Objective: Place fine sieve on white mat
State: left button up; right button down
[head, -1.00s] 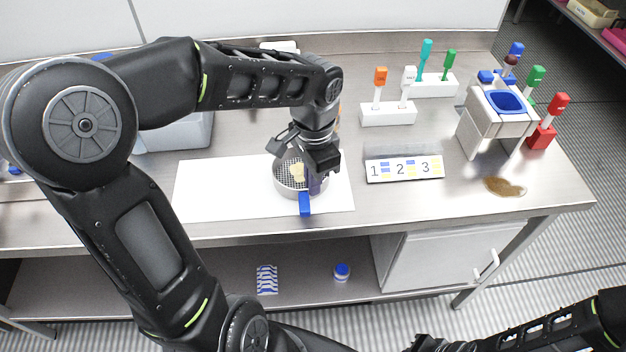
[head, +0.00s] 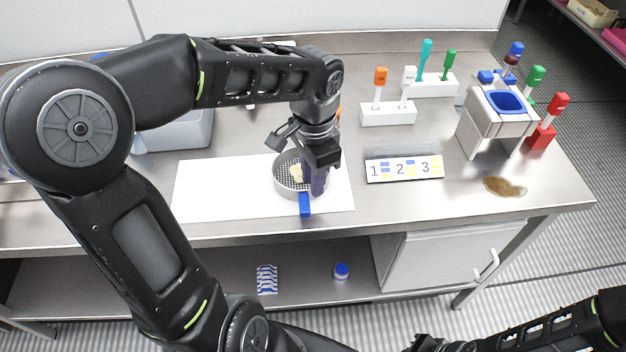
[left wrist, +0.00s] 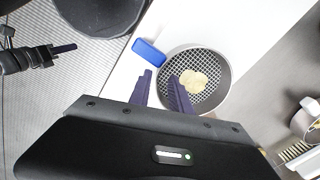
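The fine sieve (head: 283,178), a round metal rim with mesh and a blue handle, sits on the white mat (head: 215,190) near its right end. Pale yellowish lumps (head: 297,172) lie in the sieve. My left gripper (head: 318,187) is at the sieve's right rim in the head view. In the left wrist view, its dark purple fingers (left wrist: 161,76) stand apart near the sieve (left wrist: 212,68), beside the blue handle (left wrist: 148,53). My right gripper (head: 433,343) is only partly in view at the bottom, away from the table.
A numbered tray (head: 404,169) stands right of the mat. Behind it are white holders with coloured-handled tools (head: 388,114). A grey stand with a blue bowl (head: 506,101) and a brown spill (head: 504,187) are at the right. A grey bin (head: 185,132) stands behind the mat.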

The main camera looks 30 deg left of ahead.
pick_arm(q)
notch_tip(320, 180, up, 11)
dwell(0.3)
dwell(0.5)
